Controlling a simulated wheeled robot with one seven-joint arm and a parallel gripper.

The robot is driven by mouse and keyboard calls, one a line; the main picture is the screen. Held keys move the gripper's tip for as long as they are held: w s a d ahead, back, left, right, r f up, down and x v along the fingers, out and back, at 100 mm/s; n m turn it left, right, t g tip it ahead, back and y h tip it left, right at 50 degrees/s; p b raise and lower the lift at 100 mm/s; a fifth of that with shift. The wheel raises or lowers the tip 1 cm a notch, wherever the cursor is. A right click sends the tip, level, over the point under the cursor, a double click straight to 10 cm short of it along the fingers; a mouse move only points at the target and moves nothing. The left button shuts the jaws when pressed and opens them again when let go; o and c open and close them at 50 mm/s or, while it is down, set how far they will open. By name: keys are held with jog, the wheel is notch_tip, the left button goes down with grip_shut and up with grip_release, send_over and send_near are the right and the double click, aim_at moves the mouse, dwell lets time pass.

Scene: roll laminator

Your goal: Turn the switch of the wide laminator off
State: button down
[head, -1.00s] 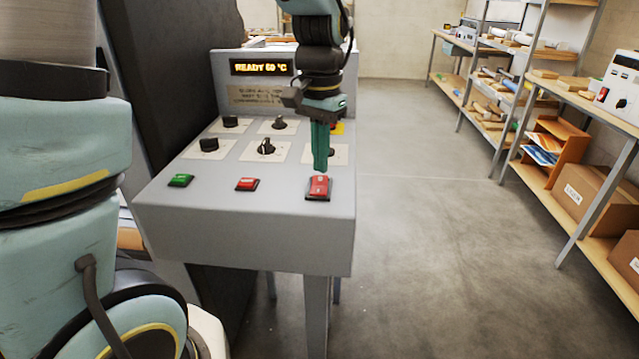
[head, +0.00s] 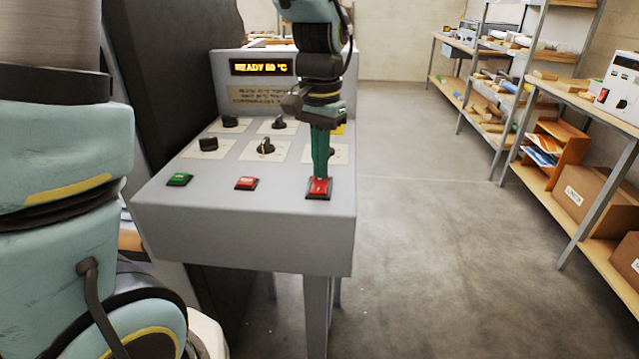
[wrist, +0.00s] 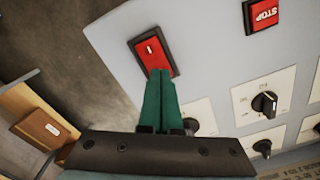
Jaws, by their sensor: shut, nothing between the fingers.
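The wide laminator's grey control panel (head: 240,222) fills the middle of the head view. Its red rocker switch (head: 319,188) sits in a dark frame at the panel's front right corner, and it also shows in the wrist view (wrist: 151,52) with a white bar mark on its outer half. My gripper (head: 319,177) is shut and empty, pointing down with its tips at the rear half of the switch. In the wrist view the green fingertips (wrist: 160,72) overlap the switch's near edge and seem to touch it. The tips cover part of the switch.
A red STOP button (head: 246,183) and a green button (head: 180,179) lie left of the switch. Several black knobs (head: 266,146) stand behind, below a display (head: 262,67) reading READY. Shelves (head: 585,105) stand at the right, with clear floor (head: 430,230) between.

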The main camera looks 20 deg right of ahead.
jog(key=shift+f, duration=0.25)
jog(key=shift+r+p, duration=3.05)
jog(key=shift+r, duration=0.55)
jog(key=w+a+f+n, duration=0.1)
jog(key=a, duration=0.3)
jog(key=w+a+f+n, duration=0.1)
jog(key=a+n, duration=0.1)
jog(key=a, duration=0.3)
jog(key=w+a+f+n, duration=0.1)
jog(key=a, duration=0.3)
jog(key=shift+w+a+n+t, duration=0.2)
jog(key=shift+n+t, duration=0.2)
jog(key=a+f+n, duration=0.1)
jog(key=a, duration=0.3)
jog(key=s+a+n, duration=0.1)
jog(key=a+n, duration=0.1)
jog(key=a, duration=0.2)
jog(key=s+a+f+n, duration=0.1)
jog(key=a+n, duration=0.1)
jog(key=a, duration=0.2)
jog(key=shift+s+f+t+b, duration=0.1)
jog(key=shift+f+t+b, duration=0.25)
jog(key=shift+t+b, duration=0.05)
